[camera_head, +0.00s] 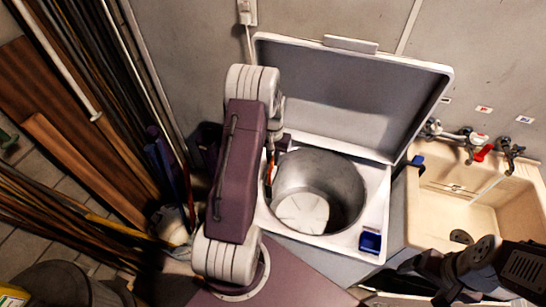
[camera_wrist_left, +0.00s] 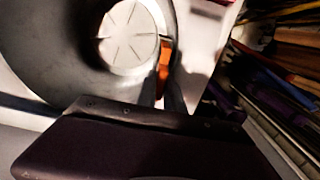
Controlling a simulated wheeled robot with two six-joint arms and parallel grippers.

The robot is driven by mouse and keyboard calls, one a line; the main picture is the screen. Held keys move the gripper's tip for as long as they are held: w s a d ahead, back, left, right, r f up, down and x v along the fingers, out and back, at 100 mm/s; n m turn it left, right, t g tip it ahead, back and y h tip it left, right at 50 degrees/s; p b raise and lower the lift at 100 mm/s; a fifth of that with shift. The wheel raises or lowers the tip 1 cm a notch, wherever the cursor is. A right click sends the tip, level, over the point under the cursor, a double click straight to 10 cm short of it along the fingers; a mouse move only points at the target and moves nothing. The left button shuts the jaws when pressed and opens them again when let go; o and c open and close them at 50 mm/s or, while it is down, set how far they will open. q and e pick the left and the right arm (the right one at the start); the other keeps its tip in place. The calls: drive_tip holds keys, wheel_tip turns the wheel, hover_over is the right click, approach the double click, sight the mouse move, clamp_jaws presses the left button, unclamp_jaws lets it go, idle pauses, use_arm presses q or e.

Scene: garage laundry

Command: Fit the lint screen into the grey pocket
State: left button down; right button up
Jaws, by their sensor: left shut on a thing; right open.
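My left gripper (camera_head: 269,172) is over the left rim of the open washer (camera_head: 377,200), partly hidden behind my left arm. In the left wrist view its dark fingers (camera_wrist_left: 168,95) are shut on a narrow orange piece (camera_wrist_left: 163,62), which I take to be the lint screen. The orange piece also shows as a thin upright sliver in the head view (camera_head: 268,180). It is beside the drum opening; I cannot tell whether it touches anything. I cannot make out the grey pocket. My right gripper (camera_head: 415,266) is open and apart from the washer, at lower right.
The metal drum (camera_head: 343,186) is open, with a pale round plate (camera_head: 302,213) at its bottom. The raised lid (camera_head: 345,95) stands behind. A blue compartment (camera_head: 371,241) is at the washer's front right. A beige sink (camera_head: 480,205) stands right; long boards and poles crowd the left.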

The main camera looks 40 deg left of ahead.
use_arm(q)
drive_tip(key=shift+f+b, duration=0.65)
drive_tip(key=shift+f, duration=0.7)
drive_tip(key=c, duration=1.4)
unclamp_jaws()
drive_tip(key=shift+r, duration=0.1)
wheel_tip(320, 180, up, 9)
drive_tip(key=shift+f+b, duration=0.1)
drive_tip(key=shift+b, duration=0.45)
